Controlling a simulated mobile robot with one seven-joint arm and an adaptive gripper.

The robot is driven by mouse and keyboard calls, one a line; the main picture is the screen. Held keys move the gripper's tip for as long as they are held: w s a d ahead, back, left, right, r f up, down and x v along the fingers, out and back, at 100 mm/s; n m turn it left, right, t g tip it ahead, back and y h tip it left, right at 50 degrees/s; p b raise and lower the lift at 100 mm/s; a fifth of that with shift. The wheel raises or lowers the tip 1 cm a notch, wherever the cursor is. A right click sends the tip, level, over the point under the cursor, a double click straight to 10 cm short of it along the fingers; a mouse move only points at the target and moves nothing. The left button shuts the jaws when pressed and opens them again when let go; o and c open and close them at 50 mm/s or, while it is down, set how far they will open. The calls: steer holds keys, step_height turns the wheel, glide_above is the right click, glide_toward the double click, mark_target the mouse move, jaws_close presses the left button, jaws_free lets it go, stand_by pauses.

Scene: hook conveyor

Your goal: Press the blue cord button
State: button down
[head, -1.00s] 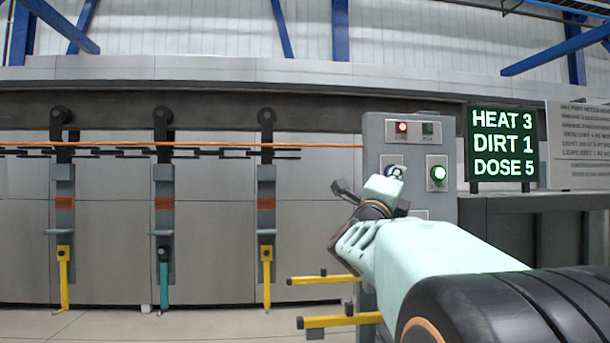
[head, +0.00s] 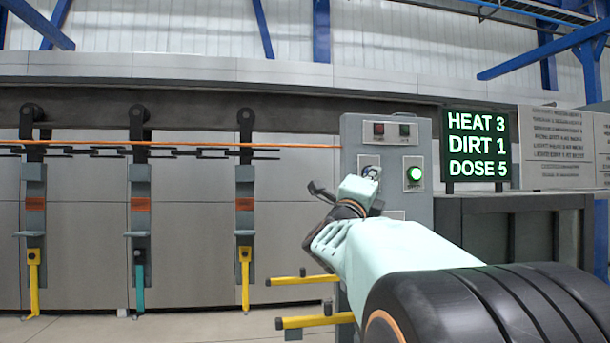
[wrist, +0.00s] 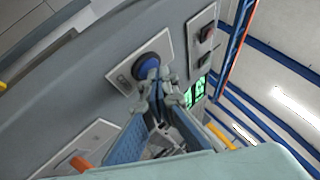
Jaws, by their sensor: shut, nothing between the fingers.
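The blue button (wrist: 145,66) sits round on a pale plate on the grey control box. In the wrist view my gripper (wrist: 157,80) is shut and empty, with its fingertips right at the button's lower right edge, covering part of it. I cannot tell whether they press it. In the head view the button (head: 369,171) is mostly hidden behind my gripper (head: 366,178), and only a little blue shows.
The control box (head: 424,205) also carries a lit green button (head: 414,175) and a dark red lamp (head: 379,129). A screen (head: 476,146) reads HEAT 3, DIRT 1, DOSE 5. An orange cord (head: 190,144) runs past several hooks. Yellow bars (head: 303,281) stick out below.

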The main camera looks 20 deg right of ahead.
steer(key=shift+s, duration=0.1)
steer(key=shift+s+a+b, duration=0.2)
steer(key=shift+s+b, duration=0.45)
steer(key=shift+b, duration=0.05)
steer(key=s+b, duration=0.1)
steer(key=s, duration=0.1)
steer(key=s+a+b, duration=0.1)
steer(key=s+b, duration=0.1)
steer(key=s, duration=0.1)
steer(key=shift+a, duration=0.1)
steer(key=shift+w, duration=0.15)
stand_by(0.6)
